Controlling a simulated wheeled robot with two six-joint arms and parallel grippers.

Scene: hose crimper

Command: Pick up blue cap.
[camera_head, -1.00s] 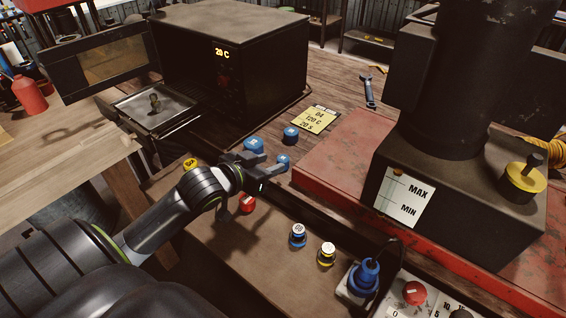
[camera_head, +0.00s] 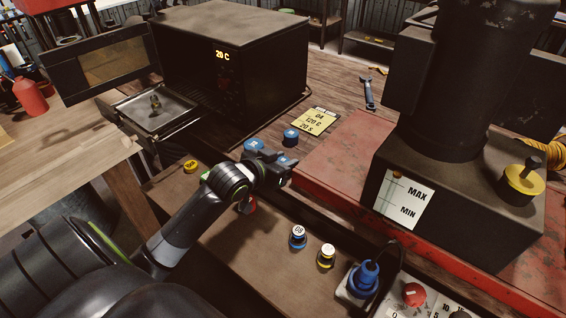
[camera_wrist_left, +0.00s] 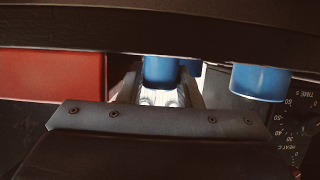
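Several blue caps are in view. One blue cap (camera_head: 255,145) stands behind my left gripper and another blue cap (camera_head: 291,136) stands to its right, near the yellow note. My left gripper (camera_head: 284,169) is at the rear of the bench, over the dark ledge, and largely hides a third blue cap (camera_head: 287,161) at its fingertips. In the left wrist view, a blue cap (camera_wrist_left: 160,70) with a metallic lower part shows between the two fingers (camera_wrist_left: 161,94). Whether the fingers touch it is unclear. Another blue cap (camera_wrist_left: 260,82) is to the right. My right gripper is not in view.
A blue-ringed cap (camera_head: 298,237), a yellow-ringed cap (camera_head: 326,256) and a partly hidden red cap (camera_head: 249,206) stand on the front bench. A black oven (camera_head: 225,75) with its door open is behind left. The press (camera_head: 450,190) on its red base is at right.

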